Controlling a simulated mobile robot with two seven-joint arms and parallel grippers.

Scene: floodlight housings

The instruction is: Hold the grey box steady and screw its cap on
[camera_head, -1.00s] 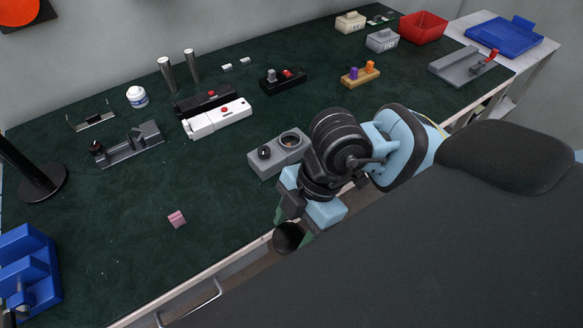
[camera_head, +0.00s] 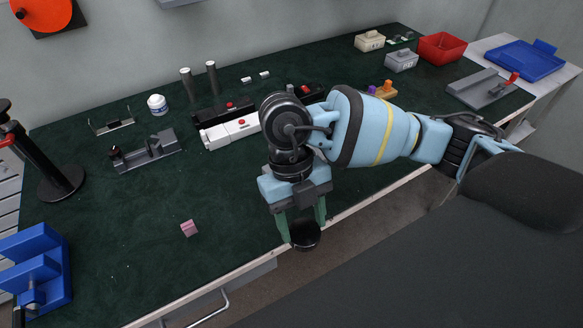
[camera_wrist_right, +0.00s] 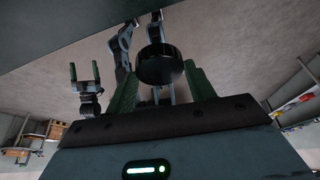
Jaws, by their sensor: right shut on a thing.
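My right gripper (camera_head: 302,220) points down at the bench's front edge, its green fingers closed around a round black cap (camera_head: 306,237). In the right wrist view, the cap (camera_wrist_right: 160,65) sits between the fingertips. The grey box does not show now; my right arm and wrist cover the part of the bench where it stood. My left gripper is outside the head view. In the right wrist view, a gripper that appears to be my left one (camera_wrist_right: 85,74) shows small, with its green fingers apart and nothing seen between them.
A pink block (camera_head: 188,228) lies on the dark green bench (camera_head: 130,205), with clear room around it. A white housing (camera_head: 230,132) and a dark grey fixture (camera_head: 146,150) stand farther back. A blue stand (camera_head: 40,265) is at the left front; a red bin (camera_head: 442,47) is at the back right.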

